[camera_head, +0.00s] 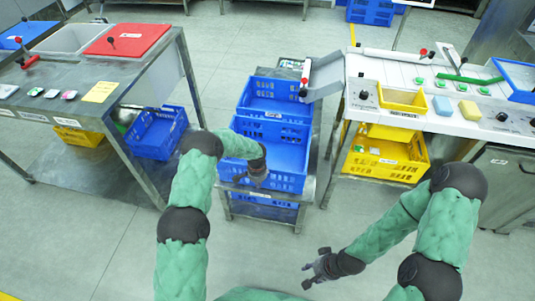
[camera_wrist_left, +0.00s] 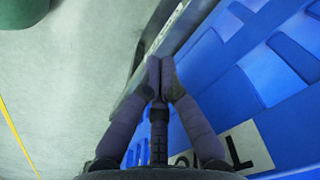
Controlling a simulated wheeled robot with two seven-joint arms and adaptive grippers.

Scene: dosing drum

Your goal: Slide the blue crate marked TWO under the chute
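Two blue crates stand one behind the other on a narrow metal stand. The front crate (camera_head: 285,183) is close to me, and the rear crate (camera_head: 272,90) is beside the sloping grey metal chute (camera_head: 326,76). In the left wrist view, a blue crate wall (camera_wrist_left: 285,110) fills the right side. Its white label (camera_wrist_left: 243,150) is upside down and partly hidden, with a T and part of an O showing. My left gripper (camera_head: 252,178) is at the front crate's front wall; in the left wrist view its fingertips (camera_wrist_left: 160,72) are together. My right gripper (camera_head: 312,275) is open and empty above the floor.
A yellow crate (camera_head: 385,158) sits under the white control bench (camera_head: 440,118) at right. The floor in front of the stand is clear.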

